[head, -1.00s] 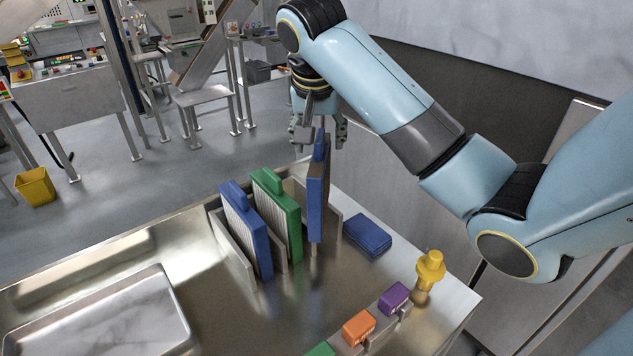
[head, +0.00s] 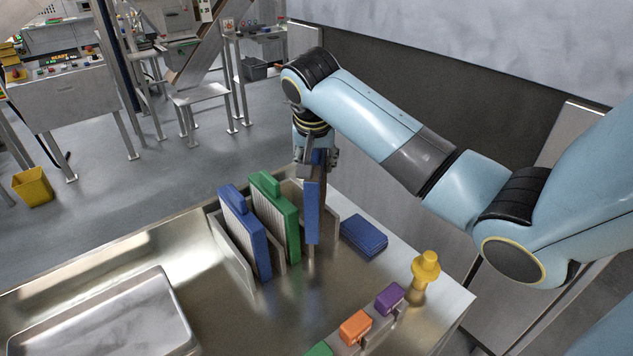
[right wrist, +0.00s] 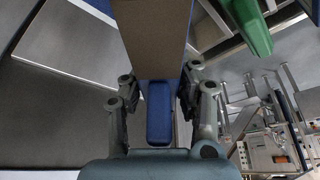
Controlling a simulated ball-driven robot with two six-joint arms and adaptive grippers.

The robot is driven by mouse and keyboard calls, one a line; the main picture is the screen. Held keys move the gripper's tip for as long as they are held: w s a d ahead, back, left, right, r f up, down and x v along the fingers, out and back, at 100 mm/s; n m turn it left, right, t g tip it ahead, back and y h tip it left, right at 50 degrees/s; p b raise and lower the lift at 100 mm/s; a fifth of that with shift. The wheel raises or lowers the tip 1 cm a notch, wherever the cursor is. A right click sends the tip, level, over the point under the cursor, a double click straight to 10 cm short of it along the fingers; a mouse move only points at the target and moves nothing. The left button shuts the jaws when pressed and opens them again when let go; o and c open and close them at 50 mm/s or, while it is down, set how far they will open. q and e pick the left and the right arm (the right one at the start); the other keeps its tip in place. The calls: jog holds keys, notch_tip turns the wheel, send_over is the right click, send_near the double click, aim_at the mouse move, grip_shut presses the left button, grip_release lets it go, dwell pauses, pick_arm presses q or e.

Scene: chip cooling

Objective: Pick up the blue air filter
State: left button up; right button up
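The blue air filter (head: 313,212) stands upright at the right end of the rack on the metal table, its upper part partly hidden by my gripper. My right gripper (head: 317,160) is above it, pointing down, with its fingers around the filter's top handle. In the right wrist view, the blue handle (right wrist: 158,115) lies between the two fingers, with a visible gap on each side, so the gripper looks open. The filter's brown face (right wrist: 155,40) also shows there. A second blue filter (head: 246,238) stands at the rack's left end. My left gripper is out of view.
A green filter (head: 276,215) stands between the two blue ones. A flat blue block (head: 364,237) lies right of the rack. A yellow knob (head: 425,272), purple block (head: 389,298) and orange block (head: 355,327) are nearer the front. A metal tray (head: 100,320) is at left.

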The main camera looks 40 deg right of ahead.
grip_shut()
